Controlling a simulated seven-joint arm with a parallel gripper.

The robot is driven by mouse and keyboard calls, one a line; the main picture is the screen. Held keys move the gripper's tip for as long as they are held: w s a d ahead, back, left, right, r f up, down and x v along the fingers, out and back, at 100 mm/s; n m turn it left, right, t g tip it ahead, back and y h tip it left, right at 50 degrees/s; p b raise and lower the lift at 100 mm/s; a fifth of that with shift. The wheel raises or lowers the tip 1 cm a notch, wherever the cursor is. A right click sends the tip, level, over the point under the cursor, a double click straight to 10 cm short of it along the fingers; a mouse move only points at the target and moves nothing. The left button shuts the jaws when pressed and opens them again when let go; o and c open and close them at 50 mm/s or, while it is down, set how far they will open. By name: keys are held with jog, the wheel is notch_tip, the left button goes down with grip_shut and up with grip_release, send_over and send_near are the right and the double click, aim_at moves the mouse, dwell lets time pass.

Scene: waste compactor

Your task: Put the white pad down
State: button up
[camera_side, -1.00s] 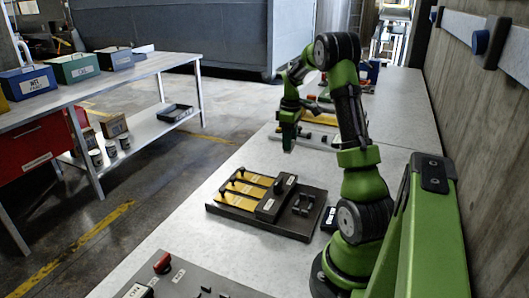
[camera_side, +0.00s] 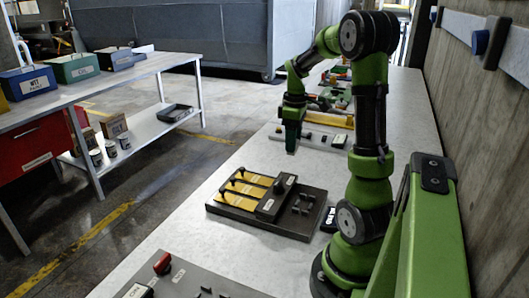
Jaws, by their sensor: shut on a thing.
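My gripper (camera_side: 291,146) points down over the light table (camera_side: 240,165), in the middle distance beyond the black tray with yellow strips. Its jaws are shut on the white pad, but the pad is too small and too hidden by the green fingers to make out. I cannot tell whether it touches the tabletop. A pale bar (camera_side: 325,142) lies just right of the gripper.
The black tray with yellow strips (camera_side: 225,203) lies nearer, on the table. A grey panel with a red knob (camera_side: 162,262) is at the front. Yellow and other parts (camera_side: 330,118) lie behind the gripper. A concrete wall (camera_side: 480,130) is on the right.

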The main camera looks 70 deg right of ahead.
send_over(304, 207)
notch_tip(304, 207, down, 3)
jog(key=shift+m, duration=0.4)
notch_tip(304, 207, down, 9)
jog(key=shift+w+d+r, duration=0.1)
jog(key=shift+d+r, duration=0.05)
jog(key=shift+f, duration=0.7)
jog(key=o, duration=1)
jog(key=shift+o, duration=0.3)
notch_tip(304, 207, up, 13)
jog(key=w+a+r+m+t+y, duration=0.1)
jog(key=w+a+r+m+t, duration=0.1)
jog(key=a, duration=0.9)
jog(key=w+a+r+m+t+y, duration=0.1)
jog(key=w+a+r+t, duration=0.4)
jog(key=a, duration=0.6)
jog(key=shift+a+r+m, duration=0.15)
jog(key=shift+r+m, duration=0.35)
jog(key=shift+r, duration=0.05)
